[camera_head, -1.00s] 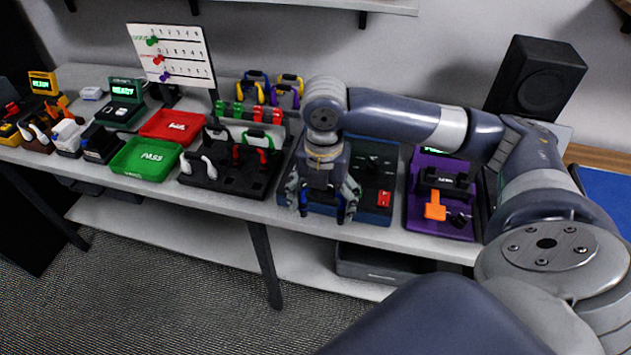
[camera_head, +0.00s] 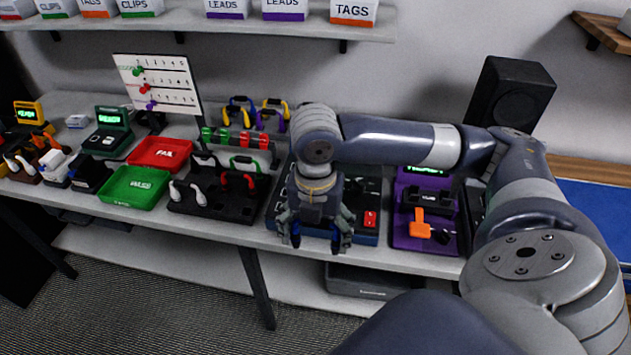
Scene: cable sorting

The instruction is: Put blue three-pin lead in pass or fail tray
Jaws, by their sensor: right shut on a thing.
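My right gripper (camera_head: 315,238) points down over the front of a dark blue tester box (camera_head: 370,239) on the bench. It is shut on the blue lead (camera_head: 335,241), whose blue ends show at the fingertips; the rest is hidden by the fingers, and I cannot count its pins. The green PASS tray (camera_head: 120,202) lies left of the gripper at the bench's front, with no lead visible in it. The red FAIL tray (camera_head: 137,163) lies just behind it and looks empty. My left gripper is not in view.
A black rack (camera_head: 215,211) with white, red and green leads stands between the trays and my gripper. Behind it is a rack with upright leads (camera_head: 240,112). A whiteboard (camera_head: 160,85) stands behind the trays. A purple tester (camera_head: 405,235) is at right, and a shelf (camera_head: 250,28) overhangs the back.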

